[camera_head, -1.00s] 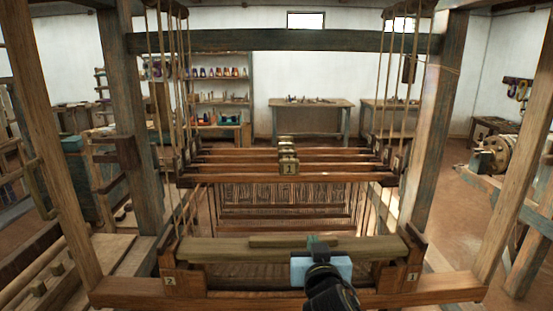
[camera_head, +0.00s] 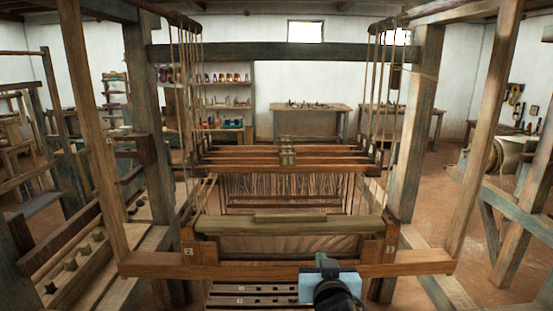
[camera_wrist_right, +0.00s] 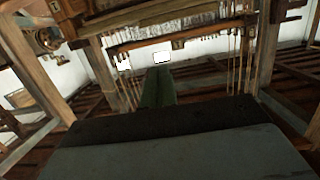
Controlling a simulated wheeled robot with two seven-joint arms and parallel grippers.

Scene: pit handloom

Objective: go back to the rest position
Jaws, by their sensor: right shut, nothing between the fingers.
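My right gripper (camera_head: 322,260) shows at the bottom of the head view, in front of the loom's front beam. Its light-blue body and dark green fingers are seen from behind. The fingers are shut and nothing is held. In the right wrist view the green fingers (camera_wrist_right: 158,88) point ahead towards the loom frame. The wooden handloom (camera_head: 290,225) stands ahead, with a pale batten bar across its front and numbered tags on its posts. My left gripper is in neither view.
The loom's front crossbeam (camera_head: 230,266) and upright posts (camera_head: 410,130) stand close ahead. Slatted boards (camera_head: 250,300) lie below the beam. A side bench with pegs (camera_head: 75,262) is at left, a wooden stand (camera_head: 520,215) at right. Shelves and tables line the back wall.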

